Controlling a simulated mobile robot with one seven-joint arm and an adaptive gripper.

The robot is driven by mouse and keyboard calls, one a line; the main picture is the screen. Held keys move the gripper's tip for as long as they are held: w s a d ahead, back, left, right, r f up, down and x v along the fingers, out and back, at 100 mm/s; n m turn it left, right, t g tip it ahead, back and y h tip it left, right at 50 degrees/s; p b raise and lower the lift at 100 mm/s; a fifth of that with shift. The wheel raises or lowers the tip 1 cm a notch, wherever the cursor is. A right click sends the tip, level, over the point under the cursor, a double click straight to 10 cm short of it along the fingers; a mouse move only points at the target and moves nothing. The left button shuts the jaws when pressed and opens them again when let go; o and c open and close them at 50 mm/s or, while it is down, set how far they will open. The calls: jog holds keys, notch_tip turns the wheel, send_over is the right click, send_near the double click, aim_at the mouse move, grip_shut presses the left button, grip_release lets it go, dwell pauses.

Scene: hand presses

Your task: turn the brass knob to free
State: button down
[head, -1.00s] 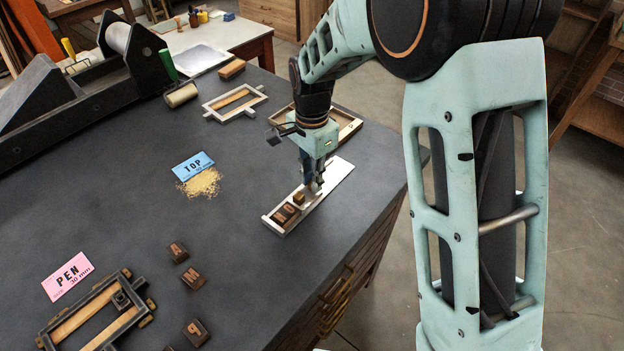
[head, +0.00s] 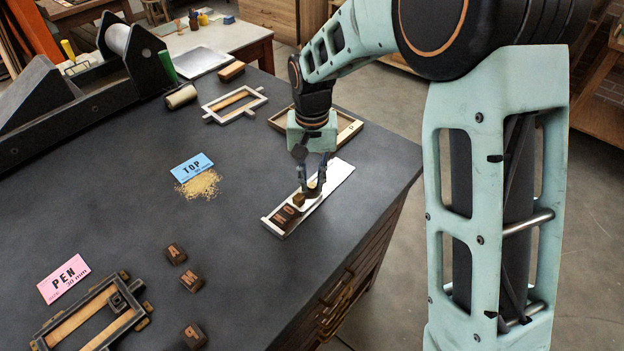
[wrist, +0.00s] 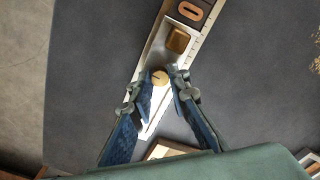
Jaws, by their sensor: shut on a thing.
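A long pale metal composing stick (head: 338,172) lies near the table's right edge with dark letter blocks (head: 287,215) at its near end. A brass-coloured block (wrist: 178,40) sits in the channel beside the letter O in the wrist view. The round brass knob (wrist: 159,77) has a dark line across its top and lies between my fingertips. My gripper (wrist: 161,82) is shut on the knob from above; in the head view my gripper (head: 314,190) hides most of it. I cannot tell which setting the line marks.
A blue TOP card (head: 192,167) with yellowish grains lies left of the stick. Loose letter blocks (head: 192,281), a pink PEN card (head: 64,279) and a dark frame (head: 90,318) lie nearer. A wooden tray (head: 345,128) stands just behind my gripper.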

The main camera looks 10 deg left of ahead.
aim_at(313, 185)
jog(key=shift+n, duration=0.6)
jog(key=c, duration=1.8)
grip_release()
notch_tip(313, 185, up, 12)
jog(key=shift+r, duration=0.1)
